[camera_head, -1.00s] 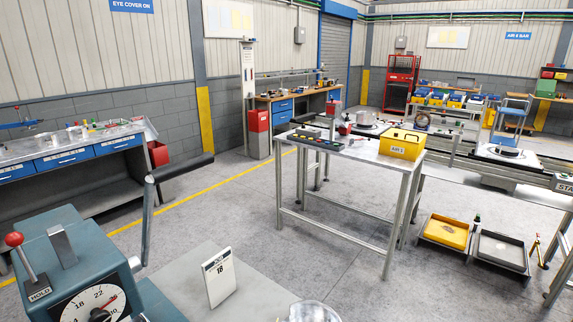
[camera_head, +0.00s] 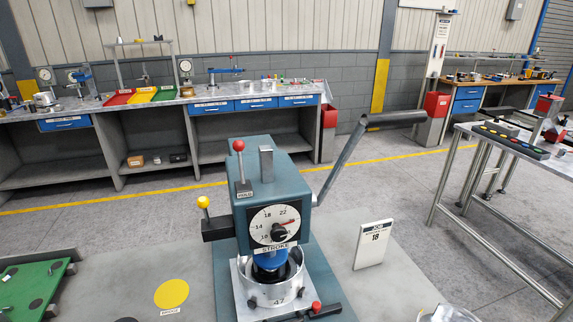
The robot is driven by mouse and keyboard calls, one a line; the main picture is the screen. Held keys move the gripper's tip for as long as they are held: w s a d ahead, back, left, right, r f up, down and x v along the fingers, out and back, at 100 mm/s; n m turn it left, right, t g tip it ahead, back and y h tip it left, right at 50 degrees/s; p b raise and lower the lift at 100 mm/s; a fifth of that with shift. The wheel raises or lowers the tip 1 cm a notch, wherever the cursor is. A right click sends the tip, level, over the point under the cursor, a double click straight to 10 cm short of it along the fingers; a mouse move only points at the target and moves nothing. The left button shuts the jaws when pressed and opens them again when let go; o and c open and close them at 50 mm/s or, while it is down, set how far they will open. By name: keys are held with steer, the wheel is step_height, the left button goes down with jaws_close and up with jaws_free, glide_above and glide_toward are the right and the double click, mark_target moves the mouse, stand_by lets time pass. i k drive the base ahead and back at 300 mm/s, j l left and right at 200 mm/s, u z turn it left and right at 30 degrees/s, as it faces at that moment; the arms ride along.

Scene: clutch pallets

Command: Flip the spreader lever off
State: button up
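A blue-grey press (camera_head: 277,187) stands in the centre front, with a white STROKE dial (camera_head: 274,225) on its face. A red-knobbed lever (camera_head: 241,170) stands upright on top, labelled HOLD. A yellow-knobbed lever (camera_head: 204,206) sticks up at the press's left side. A long grey handle (camera_head: 345,160) with a dark grip rises at its right. Below the dial, a metal ring (camera_head: 270,290) sits on the press base, with a dark bar (camera_head: 325,311) and small red knob at its lower right. No label reading spreader is legible. My gripper is not in view.
A white job card (camera_head: 373,245) reading 18 stands right of the press. A yellow disc (camera_head: 171,294) and a green board (camera_head: 35,287) lie to the left. A long workbench (camera_head: 150,105) runs along the back wall. A metal-legged table (camera_head: 505,138) stands at right.

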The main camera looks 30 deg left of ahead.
mark_target(203, 202)
steer(key=u, duration=1.3)
